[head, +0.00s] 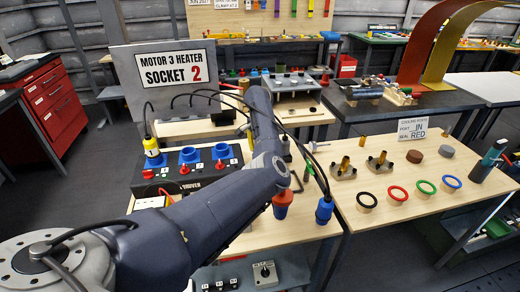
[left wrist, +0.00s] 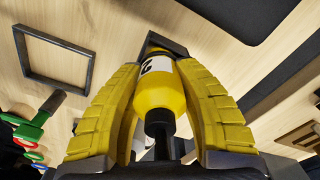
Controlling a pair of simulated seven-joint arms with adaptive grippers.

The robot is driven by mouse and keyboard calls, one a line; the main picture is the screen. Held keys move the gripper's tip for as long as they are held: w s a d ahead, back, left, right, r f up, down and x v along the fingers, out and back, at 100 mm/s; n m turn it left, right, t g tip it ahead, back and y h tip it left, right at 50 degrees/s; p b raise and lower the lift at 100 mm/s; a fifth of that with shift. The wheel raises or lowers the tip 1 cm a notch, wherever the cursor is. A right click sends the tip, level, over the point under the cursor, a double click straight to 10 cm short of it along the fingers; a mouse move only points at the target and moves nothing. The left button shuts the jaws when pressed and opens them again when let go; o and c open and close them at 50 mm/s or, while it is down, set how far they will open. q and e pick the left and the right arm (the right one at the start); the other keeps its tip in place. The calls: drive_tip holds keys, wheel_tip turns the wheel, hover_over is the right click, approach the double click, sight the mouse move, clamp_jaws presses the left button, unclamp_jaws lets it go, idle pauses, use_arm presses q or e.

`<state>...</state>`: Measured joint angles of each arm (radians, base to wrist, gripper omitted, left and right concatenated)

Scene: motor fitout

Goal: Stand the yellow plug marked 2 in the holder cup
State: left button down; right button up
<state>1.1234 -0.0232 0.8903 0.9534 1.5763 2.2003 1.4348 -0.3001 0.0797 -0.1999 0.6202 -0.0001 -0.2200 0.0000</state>
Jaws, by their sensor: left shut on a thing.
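In the left wrist view, the yellow plug (left wrist: 160,94) with a white label marked 2 sits between the two yellow-padded fingers of my left gripper (left wrist: 160,68). The gripper is shut on it, and the plug's black cable end points toward the wrist. A dark square-edged shape lies behind the plug's far end; I cannot tell whether it is the holder cup. Another yellow plug (head: 153,158) stands upright on the driver box at the left. My right gripper is not in view.
A red plug (head: 282,204) and a blue plug (head: 324,211) stand at the table's front edge. Coloured rings (head: 398,193) lie on the right table. A square black frame (left wrist: 56,58) lies on the wood.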

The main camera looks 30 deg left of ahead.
use_arm(q)
drive_tip(key=shift+f, duration=0.45)
drive_tip(key=c, duration=0.9)
unclamp_jaws()
wheel_tip(320, 180, up, 10)
drive_tip(key=shift+s+r, duration=0.1)
drive_tip(key=shift+r, duration=0.9)
drive_tip(key=shift+s+a, duration=0.1)
